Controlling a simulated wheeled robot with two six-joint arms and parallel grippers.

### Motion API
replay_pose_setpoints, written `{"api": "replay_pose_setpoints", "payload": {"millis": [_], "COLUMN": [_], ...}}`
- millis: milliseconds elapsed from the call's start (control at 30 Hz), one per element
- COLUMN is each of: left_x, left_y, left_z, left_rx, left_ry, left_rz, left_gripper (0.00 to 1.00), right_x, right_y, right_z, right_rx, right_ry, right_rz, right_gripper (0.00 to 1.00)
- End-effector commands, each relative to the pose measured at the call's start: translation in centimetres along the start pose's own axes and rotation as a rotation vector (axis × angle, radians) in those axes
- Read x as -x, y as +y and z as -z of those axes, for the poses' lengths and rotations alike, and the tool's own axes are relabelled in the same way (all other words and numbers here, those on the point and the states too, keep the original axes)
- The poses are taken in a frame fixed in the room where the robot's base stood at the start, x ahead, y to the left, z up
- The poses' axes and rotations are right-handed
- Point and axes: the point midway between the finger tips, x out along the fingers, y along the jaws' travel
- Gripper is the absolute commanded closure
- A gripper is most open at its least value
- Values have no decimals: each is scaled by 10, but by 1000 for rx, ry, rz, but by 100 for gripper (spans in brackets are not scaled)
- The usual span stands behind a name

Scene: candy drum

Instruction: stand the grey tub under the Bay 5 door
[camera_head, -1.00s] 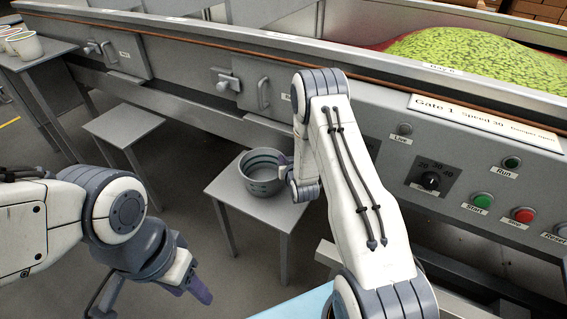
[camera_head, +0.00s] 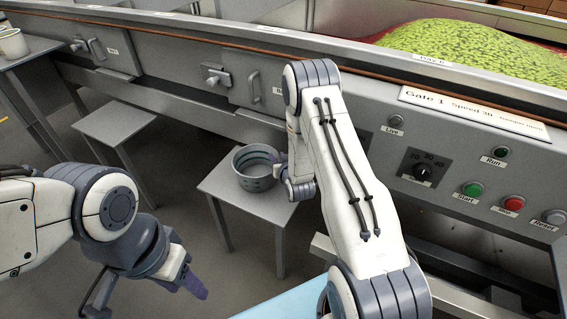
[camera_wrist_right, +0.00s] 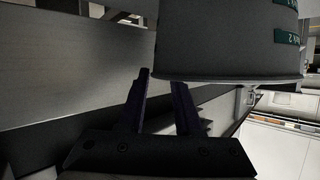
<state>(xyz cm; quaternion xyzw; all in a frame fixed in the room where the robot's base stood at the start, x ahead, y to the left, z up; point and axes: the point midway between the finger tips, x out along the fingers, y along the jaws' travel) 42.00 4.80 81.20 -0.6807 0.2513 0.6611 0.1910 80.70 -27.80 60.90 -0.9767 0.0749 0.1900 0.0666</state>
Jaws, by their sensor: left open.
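The grey tub (camera_head: 254,181) stands upright on a small grey table in the head view. Its grey wall with green labels (camera_wrist_right: 225,45) fills the upper right of the right wrist view. My right gripper (camera_head: 280,165) is at the tub's right rim. Its two dark fingers (camera_wrist_right: 161,85) are by the tub's edge in the wrist view; one tip is partly hidden behind the tub, so grip is unclear. My left gripper (camera_head: 150,295) is open and empty at lower left, away from the tub. Grey hatch doors (camera_head: 257,87) line the machine front; their small labels are unreadable.
The tub's small table (camera_head: 222,192) stands below the machine front. Another low grey table (camera_head: 113,124) to the left is bare. A taller table (camera_head: 35,50) at far left holds pale cups (camera_head: 12,43). A control panel (camera_head: 450,175) is at right.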

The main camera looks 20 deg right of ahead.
Motion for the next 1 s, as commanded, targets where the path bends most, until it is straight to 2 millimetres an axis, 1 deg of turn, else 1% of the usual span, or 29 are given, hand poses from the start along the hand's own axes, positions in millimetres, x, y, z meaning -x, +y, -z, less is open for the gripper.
{"api": "replay_pose_setpoints", "payload": {"millis": [33,100,300,400,500,567,633,667,733,767,833,867,900,933,967,1000], "left_x": [3,5,8,9,10,10,10,10,10,10,10,10,10,10,10,10], "left_y": [0,0,1,1,1,1,1,1,1,1,1,1,1,1,1,1], "left_z": [0,0,0,0,0,0,0,0,0,0,0,0,0,0,0,0], "left_rx": [0,0,0,0,0,0,0,0,0,0,0,0,0,0,0,0], "left_ry": [0,0,0,0,0,0,0,0,0,0,0,0,0,0,0,0], "left_rz": [0,0,0,0,0,0,0,0,0,0,0,0,0,0,0,0], "left_gripper": [50,50,50,50,50,50,50,50,50,50,50,50,50,50,50,50], "right_x": [12,28,69,84,94,97,98,98,99,100,108,113,122,131,141,155], "right_y": [0,0,0,1,0,-1,-9,-15,-34,-45,-74,-87,-104,-116,-128,-142], "right_z": [2,1,1,1,1,2,4,6,12,14,19,21,23,24,25,25], "right_rx": [0,-1,0,0,0,2,13,21,48,64,108,129,157,179,201,230], "right_ry": [-3,-3,-3,-2,-1,-3,-20,-34,-85,-115,-197,-237,-290,-330,-371,-424], "right_rz": [-1,-1,-2,-1,0,3,15,24,53,69,110,128,151,168,185,207], "right_gripper": [67,67,67,67,67,67,67,67,67,67,67,67,67,67,67,67]}}
